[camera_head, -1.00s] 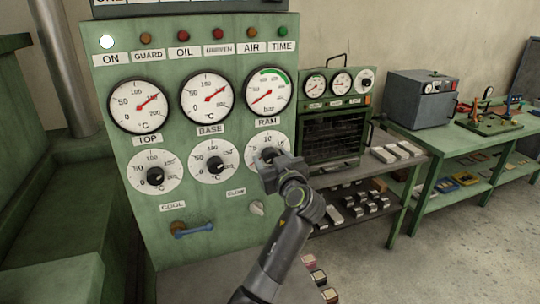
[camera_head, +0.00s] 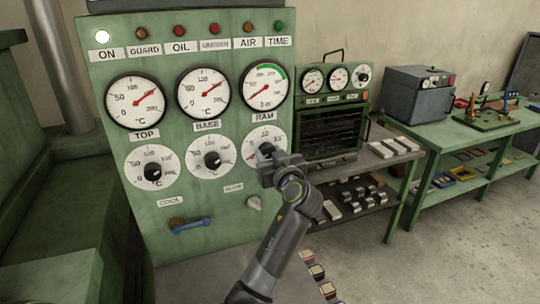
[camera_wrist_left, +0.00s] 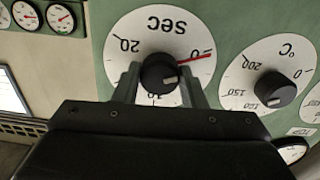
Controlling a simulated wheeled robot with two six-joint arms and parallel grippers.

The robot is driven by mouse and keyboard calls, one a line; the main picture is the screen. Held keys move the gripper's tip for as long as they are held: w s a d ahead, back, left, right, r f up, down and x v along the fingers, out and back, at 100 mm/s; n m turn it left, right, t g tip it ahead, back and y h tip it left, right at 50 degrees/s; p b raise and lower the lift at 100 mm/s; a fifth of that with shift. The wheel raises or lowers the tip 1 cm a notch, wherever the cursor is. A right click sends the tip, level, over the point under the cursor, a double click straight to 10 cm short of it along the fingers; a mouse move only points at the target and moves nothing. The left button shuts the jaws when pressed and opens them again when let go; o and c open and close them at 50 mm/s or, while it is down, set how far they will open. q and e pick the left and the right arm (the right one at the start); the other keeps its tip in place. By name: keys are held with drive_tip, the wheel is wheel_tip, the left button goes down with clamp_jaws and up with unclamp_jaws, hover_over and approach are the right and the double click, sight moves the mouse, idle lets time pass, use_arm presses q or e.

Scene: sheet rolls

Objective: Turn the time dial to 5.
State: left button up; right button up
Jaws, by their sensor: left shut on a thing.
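The time dial (camera_head: 262,136) is the white round dial at the lower right of the green panel in the head view, partly hidden by my gripper. In the left wrist view the dial face (camera_wrist_left: 139,38) shows upside down, with SEC and the marks 20, 10 and 0. Its red pointer (camera_wrist_left: 196,58) lies at 0. The black knob (camera_wrist_left: 159,67) sits at its centre. My left gripper (camera_head: 267,153) is shut on this knob, with one finger on each side of it, as the left wrist view (camera_wrist_left: 160,80) shows. My right gripper is not in view.
The green panel (camera_head: 110,72) also carries gauges and other dials, such as the °C dial (camera_wrist_left: 247,70) close beside the time dial. A blue handle (camera_head: 192,225) sticks out low on the panel. Shelves and a green bench (camera_head: 435,135) stand to the right.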

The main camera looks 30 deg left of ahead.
use_arm(q)
drive_tip(key=shift+m, duration=1.2)
drive_tip(key=m, duration=0.2)
drive_tip(key=shift+r+m+p, duration=0.1)
drive_tip(key=shift+m+p, duration=0.25)
drive_tip(key=shift+m, duration=0.05)
drive_tip(key=m+p, duration=0.2)
drive_tip(key=m, duration=0.3)
drive_tip(key=shift+m, duration=0.4)
drive_tip(key=o, duration=1)
drive_tip(key=shift+f, duration=0.2)
